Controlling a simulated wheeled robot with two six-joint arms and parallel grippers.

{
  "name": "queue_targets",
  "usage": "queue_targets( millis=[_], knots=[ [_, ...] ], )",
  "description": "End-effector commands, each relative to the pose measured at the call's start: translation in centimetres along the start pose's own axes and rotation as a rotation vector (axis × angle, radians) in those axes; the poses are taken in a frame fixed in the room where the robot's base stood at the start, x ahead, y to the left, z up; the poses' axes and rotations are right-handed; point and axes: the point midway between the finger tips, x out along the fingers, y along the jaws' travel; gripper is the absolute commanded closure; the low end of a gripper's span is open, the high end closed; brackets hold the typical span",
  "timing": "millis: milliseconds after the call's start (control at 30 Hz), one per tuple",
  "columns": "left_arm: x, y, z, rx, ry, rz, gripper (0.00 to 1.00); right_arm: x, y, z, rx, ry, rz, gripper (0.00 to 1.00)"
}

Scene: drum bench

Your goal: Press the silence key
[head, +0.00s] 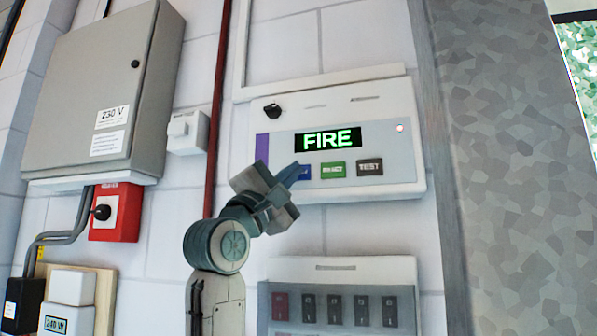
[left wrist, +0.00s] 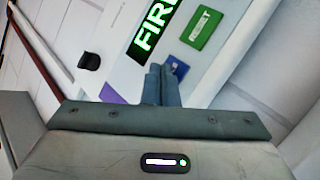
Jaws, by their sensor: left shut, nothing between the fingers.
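A white alarm panel (head: 407,176) on the wall shows FIRE in green on its display (head: 327,138). Below the display is a row of keys: a blue key (head: 306,173), a green key (head: 333,170) and a key marked TEST (head: 370,167). The blue key's label is not readable; my left gripper covers part of it. My left gripper (head: 293,172) is shut and empty, its fingertips at the blue key's left side. In the left wrist view the blue key (left wrist: 180,68) shows just right of the fingertips (left wrist: 160,69). Contact cannot be told. My right gripper is not in view.
A black knob (head: 272,111) sticks out at the panel's upper left. A lower panel (head: 340,274) with several switches is below. A grey 230 V cabinet (head: 135,95), a red box (head: 118,212) and a red pipe (head: 217,100) are to the left.

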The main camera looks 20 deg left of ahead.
Motion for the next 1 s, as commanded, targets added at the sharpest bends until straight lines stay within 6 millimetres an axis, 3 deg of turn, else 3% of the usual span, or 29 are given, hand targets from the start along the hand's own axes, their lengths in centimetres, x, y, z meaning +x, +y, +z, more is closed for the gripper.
queue_targets(
  millis=[700,1000],
  knots=[
    [0.27,-0.24,-0.21,0.0,0.0,-0.001,1.0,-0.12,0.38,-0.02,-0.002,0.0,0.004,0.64],
    [-0.52,0.21,0.28,0.001,0.0,-0.001,1.0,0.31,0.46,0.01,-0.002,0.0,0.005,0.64]
  ],
)
